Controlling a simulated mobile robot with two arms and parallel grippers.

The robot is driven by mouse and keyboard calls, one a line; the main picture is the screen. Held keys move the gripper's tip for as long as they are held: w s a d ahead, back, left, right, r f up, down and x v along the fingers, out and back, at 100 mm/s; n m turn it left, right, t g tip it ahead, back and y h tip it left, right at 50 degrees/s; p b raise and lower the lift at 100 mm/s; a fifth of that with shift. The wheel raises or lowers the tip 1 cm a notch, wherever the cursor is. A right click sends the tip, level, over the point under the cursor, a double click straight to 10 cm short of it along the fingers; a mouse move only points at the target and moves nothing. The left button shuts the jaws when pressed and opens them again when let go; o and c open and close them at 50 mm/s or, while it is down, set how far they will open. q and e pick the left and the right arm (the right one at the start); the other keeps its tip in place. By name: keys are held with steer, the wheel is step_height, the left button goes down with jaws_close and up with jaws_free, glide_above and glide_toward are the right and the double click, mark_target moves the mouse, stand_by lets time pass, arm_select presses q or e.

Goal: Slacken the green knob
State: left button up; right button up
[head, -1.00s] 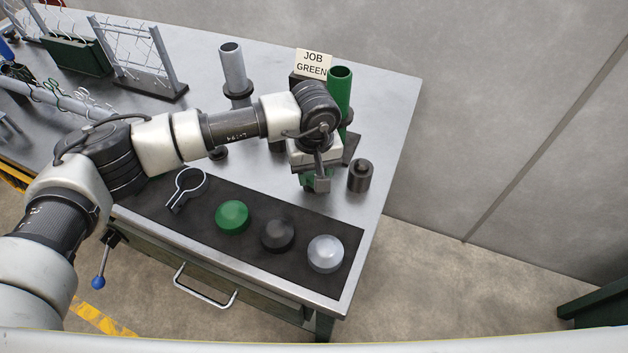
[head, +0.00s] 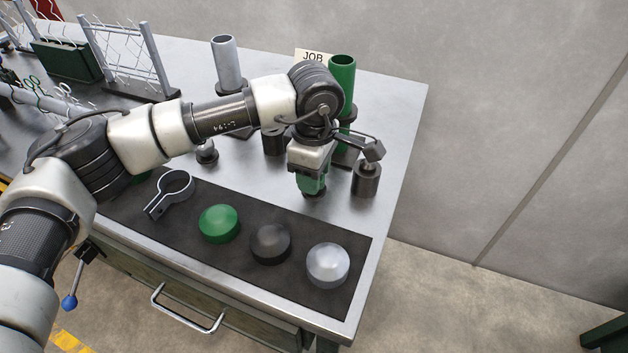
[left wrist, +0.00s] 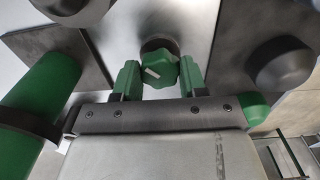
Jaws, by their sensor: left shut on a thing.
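The green knob (left wrist: 162,68) shows in the left wrist view, ribbed, with a white mark on its face, in front of a dark round base. My left gripper (left wrist: 160,78) has one green finger on each side of it and is shut on it. In the head view my left gripper (head: 312,188) points down at the bench near its right end, and the knob is mostly hidden there by the fingers. My right gripper is not in view.
Close by stand the green tube (head: 342,75), the grey tube (head: 226,62) and a dark cylinder (head: 366,181). On the dark mat (head: 345,297) lie a ring clamp (head: 170,191) and green (head: 219,223), black (head: 270,243) and silver (head: 327,265) domes. A JOB sign (head: 311,56) is partly covered.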

arm_select(q)
steer(key=shift+f+n+b, duration=0.1)
steer(key=shift+n+b, duration=0.5)
steer(key=shift+n, duration=0.3)
steer(key=n+b, duration=0.2)
steer(key=n, duration=0.2)
steer(key=shift+n+b, duration=0.3)
steer(key=shift+b, duration=0.05)
steer(key=n+b, duration=0.2)
steer(key=n, duration=0.4)
steer(key=shift+b, duration=0.35)
steer(key=shift+r+n, duration=0.25)
steer(key=shift+n, duration=0.85)
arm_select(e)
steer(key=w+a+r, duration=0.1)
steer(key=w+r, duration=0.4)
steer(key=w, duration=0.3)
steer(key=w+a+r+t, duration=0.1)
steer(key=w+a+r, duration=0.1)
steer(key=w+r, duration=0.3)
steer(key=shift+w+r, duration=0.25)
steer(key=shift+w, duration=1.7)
arm_select(q)
steer(key=o, duration=0.9)
steer(key=shift+f, duration=0.1)
